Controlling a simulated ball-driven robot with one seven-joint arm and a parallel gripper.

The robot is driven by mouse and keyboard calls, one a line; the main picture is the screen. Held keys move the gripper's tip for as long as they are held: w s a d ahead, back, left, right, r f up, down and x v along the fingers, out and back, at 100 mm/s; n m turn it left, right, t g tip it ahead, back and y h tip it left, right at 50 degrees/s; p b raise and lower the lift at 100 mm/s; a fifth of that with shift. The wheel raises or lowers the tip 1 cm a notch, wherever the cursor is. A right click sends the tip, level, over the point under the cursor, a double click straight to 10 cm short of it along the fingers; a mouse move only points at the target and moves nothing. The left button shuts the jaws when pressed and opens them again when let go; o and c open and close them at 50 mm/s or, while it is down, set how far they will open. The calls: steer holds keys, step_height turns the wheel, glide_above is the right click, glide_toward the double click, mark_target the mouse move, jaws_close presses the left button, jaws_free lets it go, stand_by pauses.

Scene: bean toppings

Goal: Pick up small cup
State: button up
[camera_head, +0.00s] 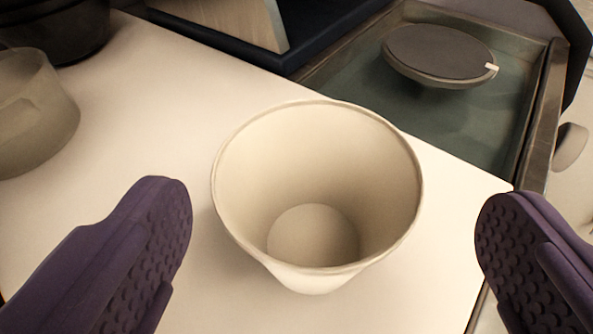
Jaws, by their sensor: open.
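A small cream-white cup (315,245) stands upright on a white surface in the middle of the view. I look down into it, and it appears empty. My gripper (332,232) is open, with one purple padded finger to the left of the cup and one to the right. Neither finger touches the cup in this view. The left finger is a little closer to the cup than the right one.
A translucent container (35,115) stands at the left edge, with a dark bowl (65,25) behind it. A dark-framed tray or basin (545,110) with a round dark disc (440,55) lies at the upper right. The white surface (150,110) is clear around the cup.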

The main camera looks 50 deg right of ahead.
mark_target(318, 138)
steer(key=w+d+f+b, duration=0.1)
steer(key=w+d+f, duration=0.1)
steer(key=w, duration=0.1)
steer(key=shift+d+f+b, duration=0.2)
steer(key=shift+d+b, duration=0.1)
steer(key=shift+b, duration=0.1)
steer(key=shift+w+d, duration=0.25)
steer(key=shift+d, duration=0.15)
steer(key=c, duration=0.8)
steer(key=shift+c, duration=0.2)
